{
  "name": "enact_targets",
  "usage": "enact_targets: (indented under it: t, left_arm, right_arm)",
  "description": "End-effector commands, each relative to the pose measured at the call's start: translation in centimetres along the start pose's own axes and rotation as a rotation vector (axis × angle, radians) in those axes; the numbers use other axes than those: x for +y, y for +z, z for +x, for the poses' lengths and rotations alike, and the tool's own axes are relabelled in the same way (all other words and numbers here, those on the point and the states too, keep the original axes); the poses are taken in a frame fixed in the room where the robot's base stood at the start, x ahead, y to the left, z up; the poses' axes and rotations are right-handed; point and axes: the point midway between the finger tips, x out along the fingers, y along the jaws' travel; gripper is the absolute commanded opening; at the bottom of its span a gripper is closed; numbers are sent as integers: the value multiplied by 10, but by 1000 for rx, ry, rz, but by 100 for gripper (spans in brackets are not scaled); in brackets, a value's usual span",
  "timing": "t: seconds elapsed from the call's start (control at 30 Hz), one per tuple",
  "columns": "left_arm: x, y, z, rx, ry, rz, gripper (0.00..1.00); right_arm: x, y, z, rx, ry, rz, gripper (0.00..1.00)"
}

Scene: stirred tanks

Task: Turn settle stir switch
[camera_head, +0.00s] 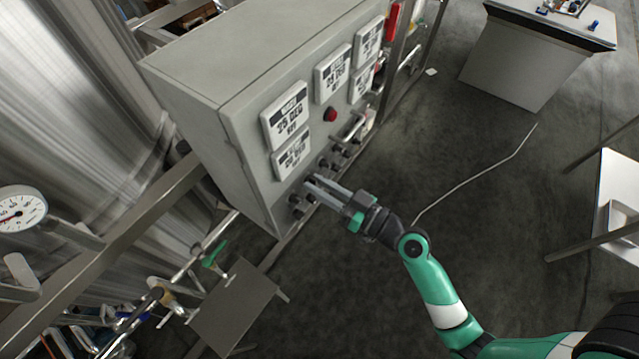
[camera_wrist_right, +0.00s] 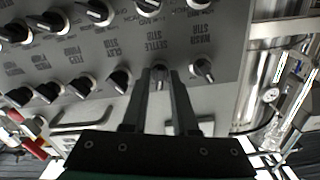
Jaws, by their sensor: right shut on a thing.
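The settle stir switch (camera_wrist_right: 160,73) is a dark rotary knob on the grey panel, in the upper middle of the right wrist view, beside its SETTLE STIR label. The label appears upside down there. My right gripper (camera_head: 312,185) reaches the lower part of the panel in the head view. In the wrist view its two fingers lie on either side of this knob and are shut on it. In the head view the fingertips largely hide the knob. My left gripper is in neither view.
The grey control cabinet (camera_head: 200,90) carries several digital displays and a red button (camera_head: 330,114). A small metal platform (camera_head: 235,310) stands below; the floor at right is mostly open.

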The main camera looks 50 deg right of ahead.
Motion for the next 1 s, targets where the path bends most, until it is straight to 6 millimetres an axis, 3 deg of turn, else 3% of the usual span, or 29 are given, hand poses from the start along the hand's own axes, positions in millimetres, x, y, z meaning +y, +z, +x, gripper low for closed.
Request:
enact_targets:
  t: [0.4, 1.0]
  left_arm:
    - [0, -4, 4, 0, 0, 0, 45]
    - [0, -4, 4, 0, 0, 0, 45]
  right_arm:
    - [0, -1, 0, 1, -1, 246, 0]
    - [0, -1, 0, 2, 0, 296, 0]
